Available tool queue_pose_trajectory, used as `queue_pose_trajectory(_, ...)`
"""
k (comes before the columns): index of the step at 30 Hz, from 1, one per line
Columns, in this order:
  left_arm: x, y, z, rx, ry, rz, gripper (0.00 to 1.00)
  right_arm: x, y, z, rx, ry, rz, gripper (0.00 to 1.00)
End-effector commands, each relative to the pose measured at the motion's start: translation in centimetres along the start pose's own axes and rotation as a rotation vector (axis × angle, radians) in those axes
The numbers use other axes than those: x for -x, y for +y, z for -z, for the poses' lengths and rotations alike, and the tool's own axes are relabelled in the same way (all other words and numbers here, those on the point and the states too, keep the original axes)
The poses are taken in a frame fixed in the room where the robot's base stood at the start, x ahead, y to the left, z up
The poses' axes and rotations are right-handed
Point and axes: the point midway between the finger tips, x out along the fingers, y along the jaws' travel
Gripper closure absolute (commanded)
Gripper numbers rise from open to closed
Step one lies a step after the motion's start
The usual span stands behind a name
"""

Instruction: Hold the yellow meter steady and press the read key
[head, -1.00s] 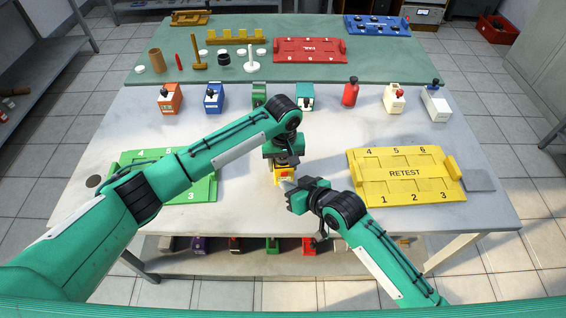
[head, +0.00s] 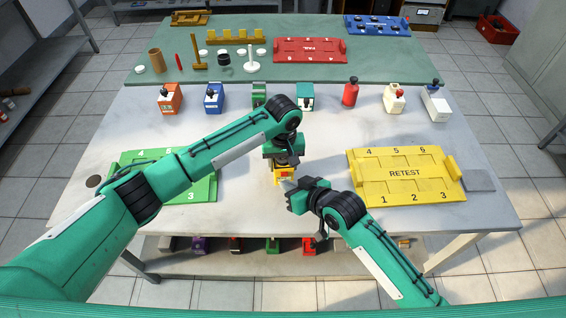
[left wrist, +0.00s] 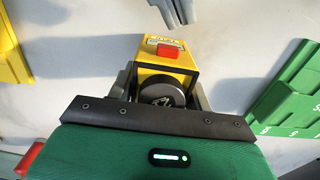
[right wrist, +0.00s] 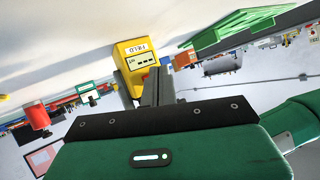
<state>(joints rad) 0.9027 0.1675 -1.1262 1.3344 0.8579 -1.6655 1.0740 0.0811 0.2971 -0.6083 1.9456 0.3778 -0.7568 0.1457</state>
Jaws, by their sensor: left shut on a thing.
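The yellow meter (head: 283,174) stands upright over the middle of the white table. My left gripper (head: 284,164) is shut on it from above; in the left wrist view the fingers flank the yellow body (left wrist: 150,77). The red key (left wrist: 166,51) is on the meter's side facing the top of that view. My right gripper (head: 290,184) is beside the meter, its fingers together and empty. In the left wrist view its fingertips (left wrist: 172,20) stand a small gap from the meter. In the right wrist view the meter (right wrist: 128,52) shows a "FIELD" label and display.
A yellow RETEST tray (head: 405,190) lies to the right and a green tray (head: 203,188) to the left, partly behind my left arm. The table around the meter is clear.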

Motion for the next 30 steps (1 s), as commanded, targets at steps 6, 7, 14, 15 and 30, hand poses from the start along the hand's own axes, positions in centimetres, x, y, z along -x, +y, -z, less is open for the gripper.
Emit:
queue_pose_trajectory(6,-0.11,-0.07,0.01,0.001,0.0,0.002,0.77,-0.01,0.0,-0.01,0.0,0.0,0.0,1.0)
queue_pose_trajectory(7,-0.11,-0.07,0.01,0.001,0.0,0.002,0.77,-0.01,0.0,-0.01,0.0,0.0,0.0,1.0)
queue_pose_trajectory(14,-0.1,-0.07,0.0,0.001,0.0,0.001,0.77,-0.32,0.22,0.25,0.001,0.001,0.0,1.0)
queue_pose_trajectory(15,-0.11,-0.07,0.0,0.001,0.0,0.002,0.77,-0.43,0.3,0.34,0.001,0.001,0.0,1.0)
queue_pose_trajectory(30,-0.11,-0.06,0.0,0.001,-0.001,0.002,0.77,-0.72,0.5,0.48,0.0,0.0,0.0,1.0)
